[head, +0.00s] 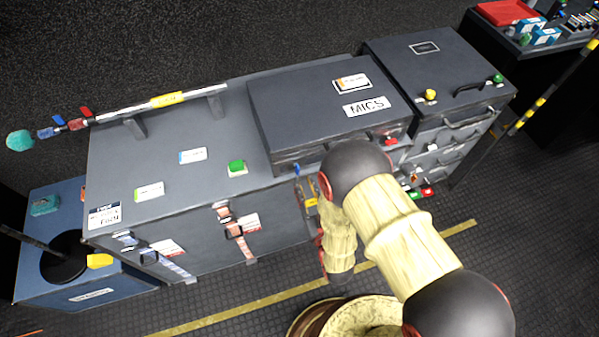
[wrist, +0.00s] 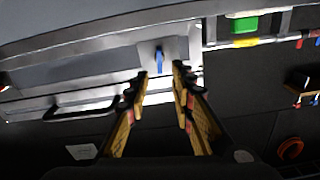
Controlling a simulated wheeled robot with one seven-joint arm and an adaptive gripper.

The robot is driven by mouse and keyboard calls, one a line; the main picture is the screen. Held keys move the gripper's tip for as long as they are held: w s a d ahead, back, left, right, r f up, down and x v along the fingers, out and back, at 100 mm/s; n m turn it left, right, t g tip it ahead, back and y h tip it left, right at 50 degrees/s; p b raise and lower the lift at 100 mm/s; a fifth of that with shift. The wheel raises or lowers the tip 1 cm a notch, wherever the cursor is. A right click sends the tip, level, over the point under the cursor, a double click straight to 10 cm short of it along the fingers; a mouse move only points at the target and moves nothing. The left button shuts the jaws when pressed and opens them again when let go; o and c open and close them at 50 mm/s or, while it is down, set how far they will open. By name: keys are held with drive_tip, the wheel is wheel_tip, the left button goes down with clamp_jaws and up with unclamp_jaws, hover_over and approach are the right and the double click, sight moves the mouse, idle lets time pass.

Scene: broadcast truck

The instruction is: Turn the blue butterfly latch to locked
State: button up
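The blue butterfly latch (wrist: 159,59) sits on a grey plate on the front of the case in the wrist view, its narrow wing pointing roughly up and down. In the head view the blue latch (head: 297,170) is a small spot at the front left of the dark case labelled MICS (head: 300,105). My gripper (wrist: 159,75) is open, with its two fingertips apart and nothing between them. The latch appears just beyond the gap between the tips; contact is not visible. In the head view my gripper (head: 311,192) is partly hidden by my arm.
A red latch (head: 389,141) is on the same case's front, to the right. A green block (head: 237,167) lies on the large grey case top (head: 160,135). A drawer case (head: 440,75) stands at right. Open floor with a yellow line (head: 230,314) lies in front.

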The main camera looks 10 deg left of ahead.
sight(299, 171)
drive_tip(key=shift+b+x, duration=0.4)
drive_tip(key=shift+x, duration=2.3)
drive_tip(key=c, duration=0.3)
clamp_jaws()
